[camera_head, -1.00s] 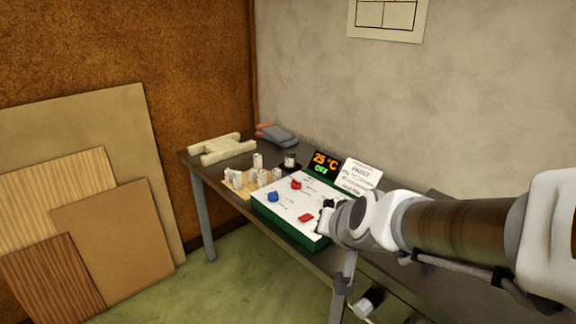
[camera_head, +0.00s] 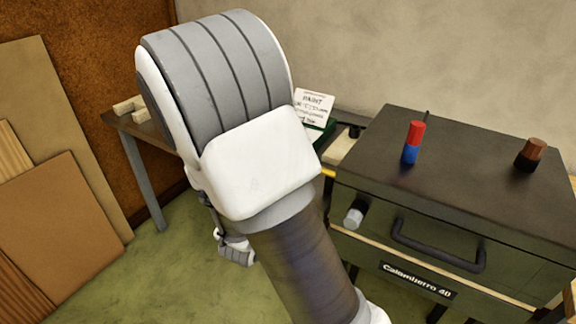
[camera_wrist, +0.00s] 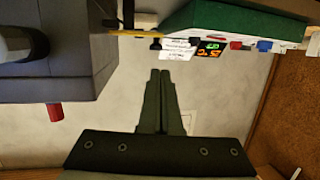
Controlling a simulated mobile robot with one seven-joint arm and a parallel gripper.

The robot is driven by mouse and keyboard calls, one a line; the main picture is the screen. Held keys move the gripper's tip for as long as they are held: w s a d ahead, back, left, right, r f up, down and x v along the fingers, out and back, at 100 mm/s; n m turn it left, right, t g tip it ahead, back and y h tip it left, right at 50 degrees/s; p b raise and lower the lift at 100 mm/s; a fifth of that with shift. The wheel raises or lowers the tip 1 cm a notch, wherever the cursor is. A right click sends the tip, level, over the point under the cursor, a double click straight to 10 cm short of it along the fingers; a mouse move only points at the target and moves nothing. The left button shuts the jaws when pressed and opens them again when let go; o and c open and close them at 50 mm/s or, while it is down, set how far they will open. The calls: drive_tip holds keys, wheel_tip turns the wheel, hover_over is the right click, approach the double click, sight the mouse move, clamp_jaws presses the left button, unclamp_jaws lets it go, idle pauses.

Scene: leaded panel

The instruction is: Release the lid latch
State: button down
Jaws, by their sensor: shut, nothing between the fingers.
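A dark grey-green box with a flat closed lid (camera_head: 470,150) stands at the right in the head view. It has a black bar handle (camera_head: 438,250) and a pale grey cylindrical knob (camera_head: 354,214) on its front left; I cannot tell whether this knob is the lid latch. In the wrist view the box (camera_wrist: 60,85) is at the left, with a large grey cylinder (camera_wrist: 18,42) beside it. My gripper (camera_wrist: 159,75) is shut and empty there, pointing at the pale wall, apart from the box. In the head view my arm hides much of the scene, and the fingertips cannot be made out.
A red-and-blue cylinder (camera_head: 412,143) and a brown-and-black one (camera_head: 530,154) stand on the lid. A paint sign (camera_head: 314,106) is behind my arm. In the wrist view, the green-sided board (camera_wrist: 225,20) and lit display (camera_wrist: 209,50) appear upside down. Boards (camera_head: 80,210) lean left.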

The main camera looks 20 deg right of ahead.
drive_tip(key=shift+s+f+h, duration=0.15)
drive_tip(key=shift+h, duration=0.25)
drive_tip(key=shift+d, duration=0.1)
drive_tip(key=x, duration=1.4)
drive_tip(key=shift+b, duration=0.45)
